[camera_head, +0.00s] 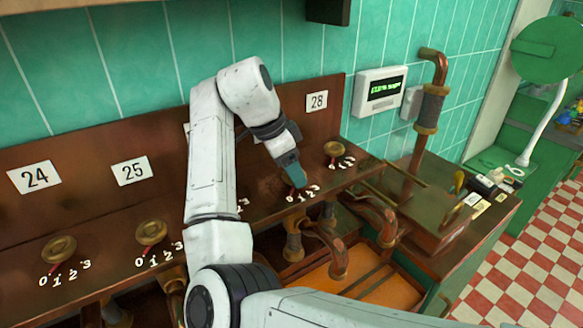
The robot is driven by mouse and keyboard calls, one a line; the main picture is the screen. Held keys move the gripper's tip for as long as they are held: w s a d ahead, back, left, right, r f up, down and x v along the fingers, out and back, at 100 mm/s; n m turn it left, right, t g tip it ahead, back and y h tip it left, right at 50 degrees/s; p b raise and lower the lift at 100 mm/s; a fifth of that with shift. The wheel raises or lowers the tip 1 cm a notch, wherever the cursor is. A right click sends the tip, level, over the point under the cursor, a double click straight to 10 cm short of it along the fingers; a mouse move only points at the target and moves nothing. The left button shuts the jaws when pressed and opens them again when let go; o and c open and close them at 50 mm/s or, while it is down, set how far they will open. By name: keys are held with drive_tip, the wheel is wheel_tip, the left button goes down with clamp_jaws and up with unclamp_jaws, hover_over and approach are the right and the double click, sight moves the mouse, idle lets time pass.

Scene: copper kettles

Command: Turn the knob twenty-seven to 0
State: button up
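My gripper (293,174) points down at the brown panel, just above a dial scale (302,193) with white digits 0, 1, 2, 3. This scale lies directly left of the knob under the 28 plate. The knob belonging to it is hidden behind my gripper, so its pointer cannot be read. Its number plate is also covered by my arm, so the number 27 is not readable. The fingers look close to or at the knob. Whether they are open or shut on it is not visible.
Brass knobs stand under plates 24 (34,177), 25 (130,170) and 28 (317,100). A white display box (379,91) hangs on the green tiled wall. Copper taps (380,220) stick out below the panel. A copper pipe (428,105) rises at right. Checkered floor is clear at far right.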

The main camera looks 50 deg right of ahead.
drive_tip(key=o, duration=0.4)
drive_tip(key=shift+v, duration=3.75)
